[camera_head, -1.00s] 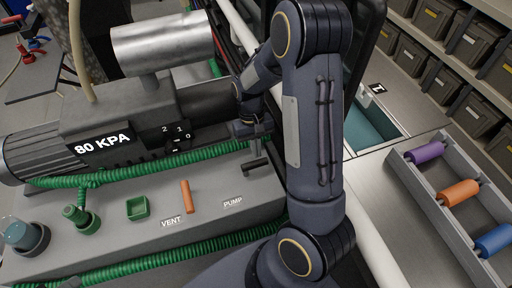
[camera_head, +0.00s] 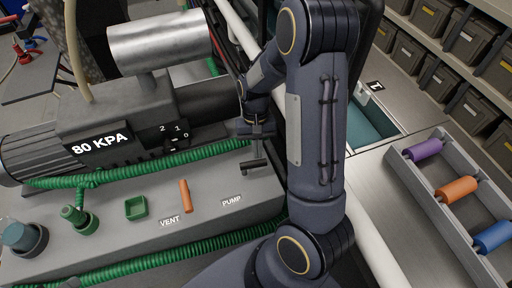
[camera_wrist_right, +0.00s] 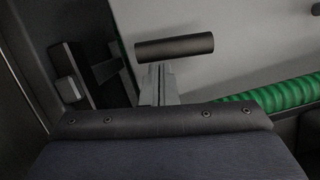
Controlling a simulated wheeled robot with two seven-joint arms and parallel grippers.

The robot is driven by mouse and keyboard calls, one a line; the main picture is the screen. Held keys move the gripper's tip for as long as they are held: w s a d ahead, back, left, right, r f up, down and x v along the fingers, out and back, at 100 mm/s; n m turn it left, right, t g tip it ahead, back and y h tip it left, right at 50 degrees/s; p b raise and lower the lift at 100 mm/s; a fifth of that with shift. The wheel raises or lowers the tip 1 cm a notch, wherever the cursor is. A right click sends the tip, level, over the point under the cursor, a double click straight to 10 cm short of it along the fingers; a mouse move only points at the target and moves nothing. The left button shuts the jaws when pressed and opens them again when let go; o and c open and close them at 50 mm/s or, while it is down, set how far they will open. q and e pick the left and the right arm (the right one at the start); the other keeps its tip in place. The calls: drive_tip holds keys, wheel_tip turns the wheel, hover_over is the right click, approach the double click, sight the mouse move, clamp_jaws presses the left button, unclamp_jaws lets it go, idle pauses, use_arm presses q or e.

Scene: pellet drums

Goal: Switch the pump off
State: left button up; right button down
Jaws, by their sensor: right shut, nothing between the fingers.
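The pump (camera_head: 95,120) is a dark grey machine with a ribbed motor and an "80 KPA" readout. A small dark dial plate marked 2, 1, 0 (camera_head: 175,136) is on its side. A dark T-shaped handle (camera_head: 254,164) stands above the PUMP label (camera_head: 231,201). My right gripper (camera_head: 257,139) is shut and empty, just behind that handle. In the right wrist view the shut fingertips (camera_wrist_right: 158,85) point at the handle's dark bar (camera_wrist_right: 175,47); whether they touch is unclear. My left gripper is out of view.
An orange VENT handle (camera_head: 185,194) and a small green square cup (camera_head: 136,207) are on the grey panel left of the PUMP label. Green hoses (camera_head: 140,165) run along it. A tray of coloured rollers (camera_head: 456,191) lies at right.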

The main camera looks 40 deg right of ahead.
sight(262, 163)
drive_tip(key=shift+s+m+y, duration=0.3)
drive_tip(key=shift+s+m, duration=0.4)
drive_tip(key=shift+m, duration=0.5)
drive_tip(key=shift+s+a, duration=0.25)
drive_tip(key=shift+s, duration=0.55)
drive_tip(key=shift+s+a, duration=0.35)
drive_tip(key=shift+s, duration=0.25)
drive_tip(key=m, duration=0.1)
drive_tip(key=s+a+m+t, duration=0.1)
drive_tip(key=m, duration=0.1)
drive_tip(key=shift+a+m+y+p, duration=0.1)
drive_tip(key=shift+m+y+p, duration=0.2)
drive_tip(key=shift+y+p, duration=0.1)
drive_tip(key=shift+s+a+m+t+p, duration=0.2)
drive_tip(key=shift+a+m+t, duration=0.15)
drive_tip(key=shift+m, duration=0.55)
drive_tip(key=shift+s+a+m+t+p, duration=0.25)
drive_tip(key=shift+a+m, duration=0.2)
drive_tip(key=shift+m, duration=0.45)
drive_tip(key=shift+r, duration=0.1)
